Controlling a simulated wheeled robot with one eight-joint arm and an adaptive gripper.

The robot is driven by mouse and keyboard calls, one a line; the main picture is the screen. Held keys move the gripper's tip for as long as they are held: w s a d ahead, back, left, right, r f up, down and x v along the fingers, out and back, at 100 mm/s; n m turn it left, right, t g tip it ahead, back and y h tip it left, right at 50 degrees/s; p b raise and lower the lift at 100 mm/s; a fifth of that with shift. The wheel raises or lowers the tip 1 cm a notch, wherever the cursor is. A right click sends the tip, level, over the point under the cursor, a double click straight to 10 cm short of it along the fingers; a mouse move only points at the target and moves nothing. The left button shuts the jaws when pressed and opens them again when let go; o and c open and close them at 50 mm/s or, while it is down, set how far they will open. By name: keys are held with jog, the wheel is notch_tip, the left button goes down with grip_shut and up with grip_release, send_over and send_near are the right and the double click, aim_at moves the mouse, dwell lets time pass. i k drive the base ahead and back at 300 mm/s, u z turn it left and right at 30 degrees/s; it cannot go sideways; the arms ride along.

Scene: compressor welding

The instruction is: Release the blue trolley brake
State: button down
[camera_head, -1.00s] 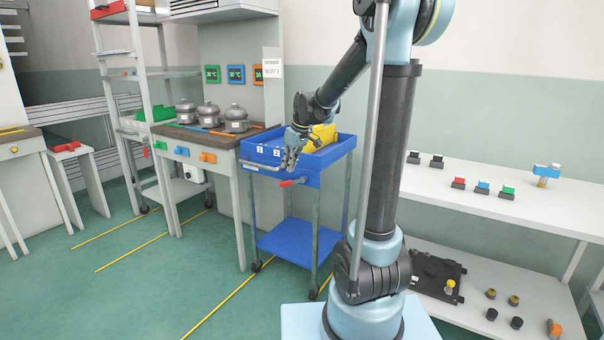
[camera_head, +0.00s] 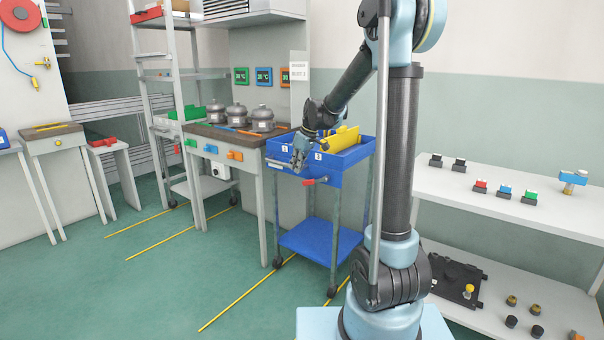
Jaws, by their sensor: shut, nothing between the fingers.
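The blue trolley (camera_head: 345,172) stands right of the workbench, with a blue top tray and a blue lower shelf. A red brake lever (camera_head: 315,181) sticks out from the front of its top tray, pointing left. My gripper (camera_head: 298,166) is shut and empty, pointing down at the tray's front left. It appears just above and left of the red lever; I cannot tell whether they touch. My gripper and forearm hide part of the tray's front and left rim. A yellow item (camera_head: 341,139) stands in the tray.
A workbench (camera_head: 222,141) with several grey compressors (camera_head: 262,119) stands left of the trolley. A white shelf (camera_head: 520,208) with small coloured parts is at the right. Yellow lines mark the green floor, which is open in front of the trolley.

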aim_at(327, 177)
jog(key=u, duration=0.5)
jog(key=k, duration=1.1)
jog(key=z, duration=0.5)
jog(key=i, duration=1.5)
jog(key=u, duration=0.05)
